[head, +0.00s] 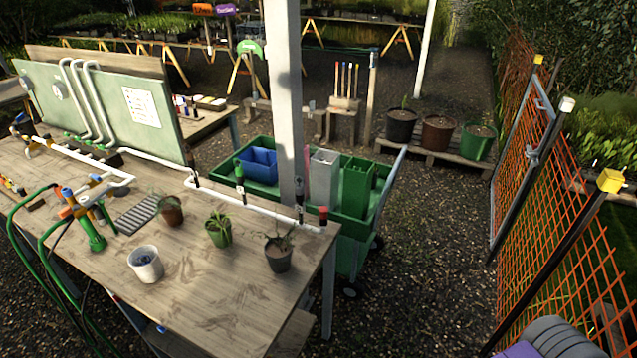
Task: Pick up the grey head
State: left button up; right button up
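A white pipe (262,209) runs along the back right edge of the wooden table (190,268), with several small upright heads on it. One is dark grey to black with a paler top (299,196), near the pipe's right end in front of the white post. A green-topped head (239,170) stands to its left and a red-topped one (322,215) to its right. Another dark head (195,179) stands further left. I cannot tell for certain which is the grey head. Neither of my grippers shows.
Potted plants (219,236) and a white cup (145,265) stand on the table. A hose fitting (88,222) with green hoses is at the left. A white post (285,80) and green cart (353,225) stand behind. An orange mesh fence (562,215) is at right, with open gravel between.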

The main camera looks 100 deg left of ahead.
aim_at(299, 189)
jog(key=u, duration=2.15)
jog(key=i, duration=2.55)
jog(key=u, duration=4.6)
